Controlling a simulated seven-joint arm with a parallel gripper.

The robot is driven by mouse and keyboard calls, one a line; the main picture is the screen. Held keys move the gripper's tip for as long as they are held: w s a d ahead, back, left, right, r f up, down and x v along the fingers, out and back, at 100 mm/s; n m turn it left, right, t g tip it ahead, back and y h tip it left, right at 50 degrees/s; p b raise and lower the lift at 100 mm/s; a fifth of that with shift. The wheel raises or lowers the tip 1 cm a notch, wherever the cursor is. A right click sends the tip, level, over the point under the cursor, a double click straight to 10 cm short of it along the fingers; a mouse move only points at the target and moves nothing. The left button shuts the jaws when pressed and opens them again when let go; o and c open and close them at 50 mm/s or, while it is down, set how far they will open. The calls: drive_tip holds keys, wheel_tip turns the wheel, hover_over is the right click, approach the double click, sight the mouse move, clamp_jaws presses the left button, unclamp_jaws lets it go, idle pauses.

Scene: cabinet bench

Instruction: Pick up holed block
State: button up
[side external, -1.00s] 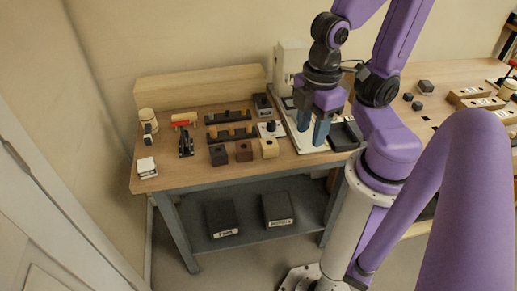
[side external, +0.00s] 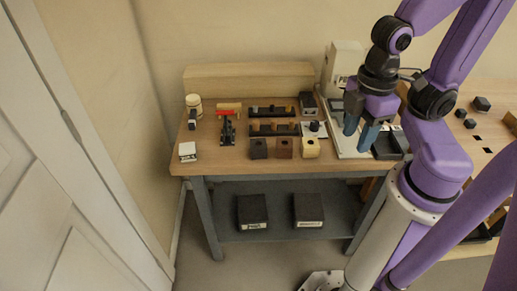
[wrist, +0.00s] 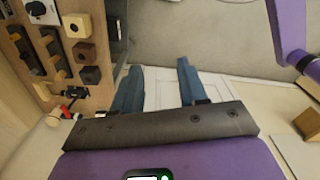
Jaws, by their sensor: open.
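Three holed blocks stand in a row near the bench's front edge: a dark one (side external: 258,148), a brown one (side external: 284,148) and a light wooden one (side external: 310,148). In the wrist view the light block (wrist: 76,25), brown block (wrist: 84,53) and dark block (wrist: 91,75) are at the upper left. Which one the task means cannot be told. My gripper (side external: 360,136) is open and empty, its blue fingers pointing down over the white plate, to the right of the light block. The gripper (wrist: 160,66) also shows in the wrist view, with the blocks left of its fingers.
Two dark racks with pegs (side external: 273,128) lie behind the blocks. A small white plate with a black knob (side external: 314,130) is close behind the light block. A black tray (side external: 388,146) is right of my gripper. Two black boxes (side external: 252,210) sit on the lower shelf.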

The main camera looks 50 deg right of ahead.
idle(0.4)
drive_tip(key=o, duration=0.8)
drive_tip(key=shift+c, duration=0.2)
drive_tip(key=m, duration=0.3)
hover_over(258, 146)
drive_tip(key=f, duration=1.7)
drive_tip(key=shift+s, duration=0.3)
drive_tip(key=shift+w+f, duration=0.2)
drive_tip(key=shift+f, duration=2.95)
